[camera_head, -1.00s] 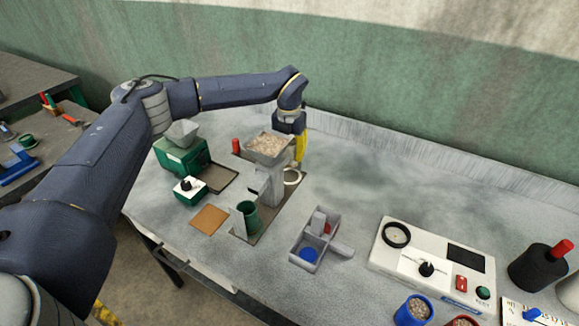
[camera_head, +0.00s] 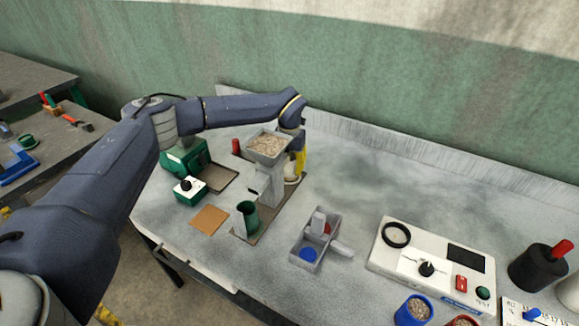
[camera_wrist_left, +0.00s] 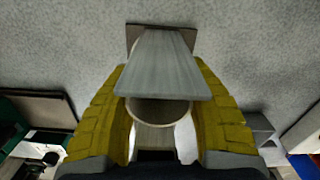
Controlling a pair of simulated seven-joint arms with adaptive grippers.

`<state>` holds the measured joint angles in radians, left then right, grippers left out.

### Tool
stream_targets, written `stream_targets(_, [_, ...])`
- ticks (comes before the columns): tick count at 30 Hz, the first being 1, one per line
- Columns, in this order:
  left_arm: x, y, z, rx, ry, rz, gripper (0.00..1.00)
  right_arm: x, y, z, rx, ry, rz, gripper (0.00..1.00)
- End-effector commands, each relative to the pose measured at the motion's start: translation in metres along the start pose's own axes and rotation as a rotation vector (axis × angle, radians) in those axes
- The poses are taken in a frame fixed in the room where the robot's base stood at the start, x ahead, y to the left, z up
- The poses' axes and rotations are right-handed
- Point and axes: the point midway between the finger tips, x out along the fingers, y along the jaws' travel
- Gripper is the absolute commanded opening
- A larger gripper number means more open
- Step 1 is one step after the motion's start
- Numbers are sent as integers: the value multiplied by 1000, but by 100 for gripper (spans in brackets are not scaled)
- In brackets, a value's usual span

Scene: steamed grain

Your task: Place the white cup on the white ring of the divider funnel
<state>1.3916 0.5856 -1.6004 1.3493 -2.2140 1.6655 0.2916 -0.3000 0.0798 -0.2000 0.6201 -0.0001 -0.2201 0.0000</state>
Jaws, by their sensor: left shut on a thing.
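The divider funnel (camera_head: 262,180) stands on a brown base plate, with a grain-filled hopper (camera_head: 268,145) on top. My left gripper (camera_head: 299,163), with yellow fingers, is low at its right side. In the left wrist view the fingers (camera_wrist_left: 160,85) are shut on a pale round cup (camera_wrist_left: 160,112), whose rim shows between them under a grey sloped part. A whitish piece (camera_head: 291,181) shows below the fingers in the head view; I cannot tell cup from white ring there. Whether the cup touches the ring is hidden. My right gripper is out of view.
A green cup (camera_head: 247,216) stands at the funnel's near side. A grey divided tray (camera_head: 316,240) and a white panel (camera_head: 433,262) lie to the right. The back right table is clear.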

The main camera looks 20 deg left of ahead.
Motion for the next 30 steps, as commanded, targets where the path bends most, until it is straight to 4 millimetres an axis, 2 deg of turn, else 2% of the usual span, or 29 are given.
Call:
stream_targets(5, [4, 0, 0, 0, 1, 0, 10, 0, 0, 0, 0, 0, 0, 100])
stream_targets(6, [3, 0, 0, 0, 0, 0, 49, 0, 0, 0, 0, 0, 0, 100])
stream_targets(11, [3, 0, 0, 0, 1, 0, 67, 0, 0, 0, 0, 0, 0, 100])
stream_targets(18, [2, 0, 0, 0, 0, 0, 67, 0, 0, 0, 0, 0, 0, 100])
stream_targets(22, [-5, 0, 0, 0, -1, 0, 67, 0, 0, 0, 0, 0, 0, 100])
stream_targets(30, [-48, 1, 1, 0, -3, 1, 67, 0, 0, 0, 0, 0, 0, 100])
